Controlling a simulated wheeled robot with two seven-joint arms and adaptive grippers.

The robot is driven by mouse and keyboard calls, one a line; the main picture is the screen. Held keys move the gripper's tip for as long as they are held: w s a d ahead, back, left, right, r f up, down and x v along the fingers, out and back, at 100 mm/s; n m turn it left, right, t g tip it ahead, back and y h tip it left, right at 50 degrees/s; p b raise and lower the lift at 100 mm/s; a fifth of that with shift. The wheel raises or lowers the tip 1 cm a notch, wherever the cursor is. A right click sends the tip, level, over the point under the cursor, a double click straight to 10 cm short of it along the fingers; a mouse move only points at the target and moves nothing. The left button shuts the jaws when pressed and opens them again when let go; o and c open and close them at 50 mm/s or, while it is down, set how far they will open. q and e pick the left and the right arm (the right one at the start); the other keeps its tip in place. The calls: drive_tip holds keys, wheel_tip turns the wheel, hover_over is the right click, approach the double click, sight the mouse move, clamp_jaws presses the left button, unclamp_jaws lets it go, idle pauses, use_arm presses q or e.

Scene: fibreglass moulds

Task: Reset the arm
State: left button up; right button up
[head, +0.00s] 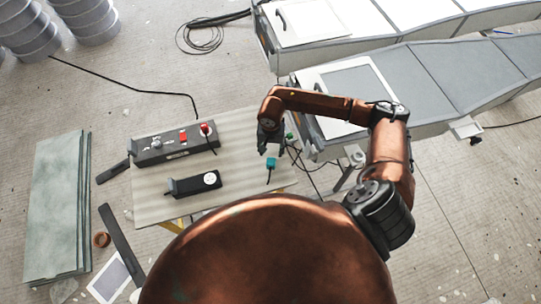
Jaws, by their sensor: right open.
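My copper-coloured right arm (320,102) comes in from the lower right, bends at the elbow and reaches left across the far right corner of a small work table (225,190). My right gripper (266,149) hangs from its end, pointing down over the right part of the table. Its jaws are open and I see nothing held in them. A small teal item (270,163) lies just below it in the picture, apart from the fingers as far as I can tell. My left arm and left gripper are not in view.
A black control box (175,145) with red switches and a black device (192,185) lie on the table. Long grey moulds (470,75) stand at the upper right. Stacked green boards (55,205) lie left. Drums (85,18) stand upper left. Cables cross the floor.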

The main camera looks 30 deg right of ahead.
drive_tip(key=shift+r, duration=0.4)
